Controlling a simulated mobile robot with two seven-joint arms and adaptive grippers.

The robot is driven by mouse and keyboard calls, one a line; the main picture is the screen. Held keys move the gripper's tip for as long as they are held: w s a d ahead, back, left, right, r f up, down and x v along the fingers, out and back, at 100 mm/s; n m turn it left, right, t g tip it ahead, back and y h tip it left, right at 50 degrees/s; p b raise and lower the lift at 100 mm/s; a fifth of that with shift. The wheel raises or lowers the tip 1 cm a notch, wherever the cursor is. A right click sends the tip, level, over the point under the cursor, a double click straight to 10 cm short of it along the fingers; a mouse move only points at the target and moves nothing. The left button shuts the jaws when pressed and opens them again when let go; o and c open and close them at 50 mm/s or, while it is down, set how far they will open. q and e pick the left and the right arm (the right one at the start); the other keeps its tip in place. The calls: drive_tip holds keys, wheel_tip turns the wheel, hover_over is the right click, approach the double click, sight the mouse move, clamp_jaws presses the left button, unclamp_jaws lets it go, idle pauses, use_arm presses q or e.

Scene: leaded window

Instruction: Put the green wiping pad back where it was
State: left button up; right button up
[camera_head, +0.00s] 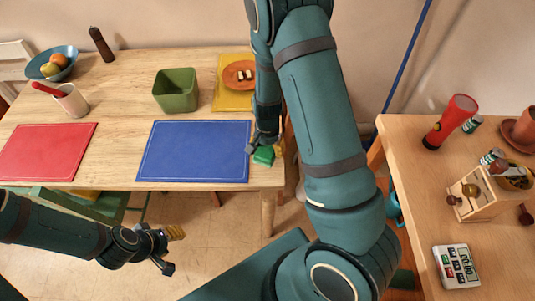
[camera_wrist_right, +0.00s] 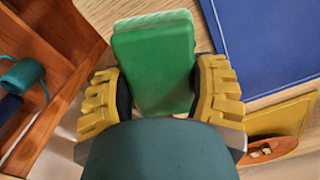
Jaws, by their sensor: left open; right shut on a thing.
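The green wiping pad (camera_head: 264,155) is at the right end of the long wooden table, just right of the blue mat (camera_head: 200,150). My right gripper (camera_head: 266,148) is shut on it. In the right wrist view the pad (camera_wrist_right: 155,62) sits between the yellow-ribbed fingers of my right gripper (camera_wrist_right: 160,100). Whether the pad touches the tabletop I cannot tell. My left gripper (camera_head: 168,250) is open and empty, low in front of the table over the floor. The pad's former place is not marked in these views.
A green bin (camera_head: 176,92), a yellow mat (camera_head: 232,97) with an orange plate (camera_head: 239,74), and a red mat (camera_head: 48,151) are on the table. The right-hand table (camera_head: 420,175) holds a red flashlight (camera_head: 450,122) and a scale (camera_head: 456,267). A wooden shelf (camera_wrist_right: 50,50) stands beside the table end.

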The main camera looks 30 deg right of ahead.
sight(267, 154)
drive_tip(key=shift+f+b, duration=0.35)
drive_tip(key=shift+f, duration=1.3)
drive_tip(key=shift+f, duration=0.1)
drive_tip(key=o, duration=1.3)
